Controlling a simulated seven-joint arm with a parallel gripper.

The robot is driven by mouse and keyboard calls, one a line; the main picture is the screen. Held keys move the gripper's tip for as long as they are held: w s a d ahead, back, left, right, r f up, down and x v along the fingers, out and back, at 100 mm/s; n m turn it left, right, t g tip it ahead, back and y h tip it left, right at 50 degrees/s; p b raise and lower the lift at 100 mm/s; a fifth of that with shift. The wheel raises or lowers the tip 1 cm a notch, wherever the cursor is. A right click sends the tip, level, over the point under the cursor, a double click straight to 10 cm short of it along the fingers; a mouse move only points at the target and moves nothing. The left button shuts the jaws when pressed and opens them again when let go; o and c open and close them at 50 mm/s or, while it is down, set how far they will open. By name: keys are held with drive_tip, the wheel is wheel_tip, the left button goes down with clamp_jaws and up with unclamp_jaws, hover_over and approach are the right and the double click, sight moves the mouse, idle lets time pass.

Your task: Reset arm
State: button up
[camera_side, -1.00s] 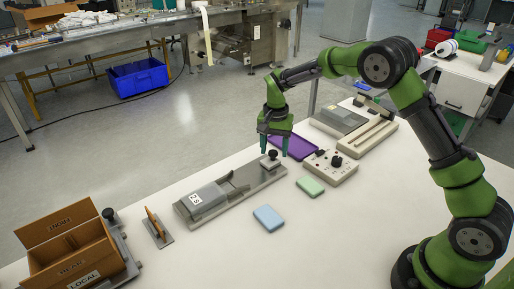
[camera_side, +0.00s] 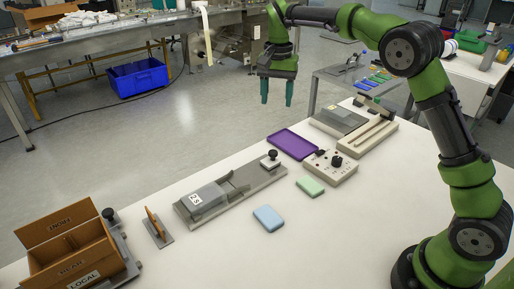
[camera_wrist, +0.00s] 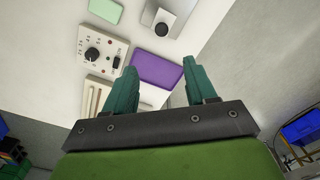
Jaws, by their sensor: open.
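My gripper (camera_side: 277,92) is raised high above the back edge of the white table (camera_side: 350,215) in the side view. Its two teal fingers point down and stand apart, with nothing between them. In the wrist view the open fingers (camera_wrist: 155,88) also show empty. A purple tray (camera_side: 292,145) lies flat on the table below and is empty; it also shows beyond the fingers in the wrist view (camera_wrist: 157,70).
A grey slide fixture (camera_side: 240,180) with a black knob, a control box (camera_side: 330,168), a beige machine (camera_side: 370,136), a blue block (camera_side: 268,218) and a green block (camera_side: 311,186) sit on the table. A brown sorting box (camera_side: 70,255) stands at front left.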

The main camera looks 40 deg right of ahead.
idle(0.3)
drive_tip(key=s+a+r+n+t+y, duration=0.1)
drive_tip(key=s+a+n+t, duration=0.1)
drive_tip(key=s, duration=1.1)
drive_tip(key=s+a+r+n+t+y, duration=0.1)
drive_tip(key=s+n+t, duration=0.3)
drive_tip(key=s, duration=1)
drive_tip(key=shift+s+a+r+n+t, duration=0.15)
drive_tip(key=shift+s+a+n+t, duration=0.2)
drive_tip(key=shift+a+t, duration=0.4)
